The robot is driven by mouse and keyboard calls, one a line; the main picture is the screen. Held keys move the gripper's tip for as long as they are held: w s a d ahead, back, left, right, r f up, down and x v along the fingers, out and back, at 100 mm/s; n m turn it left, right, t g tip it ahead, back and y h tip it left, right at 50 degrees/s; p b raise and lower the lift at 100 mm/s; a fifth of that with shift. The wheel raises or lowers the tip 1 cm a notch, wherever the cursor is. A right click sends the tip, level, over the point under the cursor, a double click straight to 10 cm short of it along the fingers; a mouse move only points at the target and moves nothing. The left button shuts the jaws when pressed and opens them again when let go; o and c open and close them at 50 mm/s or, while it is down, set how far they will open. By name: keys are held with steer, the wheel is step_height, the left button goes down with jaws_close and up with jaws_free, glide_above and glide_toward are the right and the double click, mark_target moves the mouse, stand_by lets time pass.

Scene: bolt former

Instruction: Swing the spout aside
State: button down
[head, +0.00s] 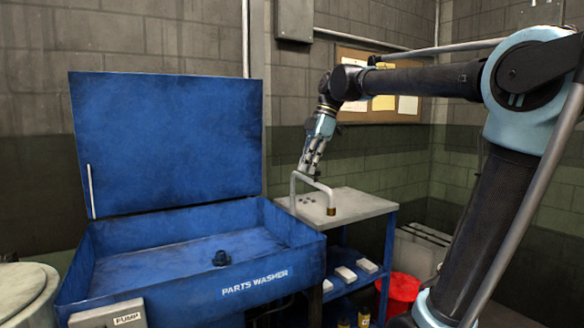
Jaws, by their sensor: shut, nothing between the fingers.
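The spout (313,182) is a pale bent pipe with a brass-coloured tip (331,211). It rises near the right rim of the blue parts washer (195,272), and its arm points right, with the tip appearing over the grey cart top rather than over the basin. My gripper (308,172) points down just above the spout's upper bend. It is shut and empty. Whether the fingers touch the pipe I cannot tell. The washer's lid (168,140) stands open, and a dark fitting (221,258) lies in the basin.
A grey-topped blue cart (365,207) stands right of the washer, with small pale boxes on its shelf. A red bucket (403,288) is beyond it. A pump box (108,316) is at front left, and a drum (22,290) at far left.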

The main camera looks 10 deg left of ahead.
mark_target(317, 172)
steer(key=shift+w+d, duration=0.45)
steer(key=shift+d, duration=0.4)
steer(key=shift+w+d, duration=0.4)
steer(key=shift+d, duration=0.45)
steer(key=shift+w, duration=0.1)
step_height(317, 172, up, 10)
steer(key=shift+s+a, duration=0.35)
